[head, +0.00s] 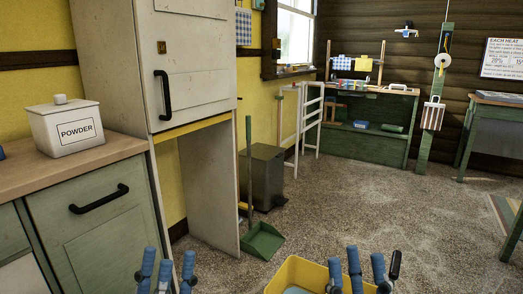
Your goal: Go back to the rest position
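My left gripper (167,270) shows at the bottom edge, left of centre, in front of the lower cabinet and the open alcove. Its blue fingers point up and stand apart, with nothing seen between them. My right gripper (357,270) shows at the bottom edge, right of centre. Its blue fingers also point up and stand apart, and I see nothing held in them. They overlap the right side of a yellow tub (308,272) in the picture; I cannot tell if they touch it. A dark piece beside the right fingers is unclear. Both palms are cut off by the frame.
A wooden counter (30,178) with a white POWDER box (66,127) is at left, beside a tall cream cabinet (192,55). A green dustpan (262,241) and a grey bin (263,175) stand on the floor. Open speckled floor (385,215) lies ahead, before a green workbench (370,140).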

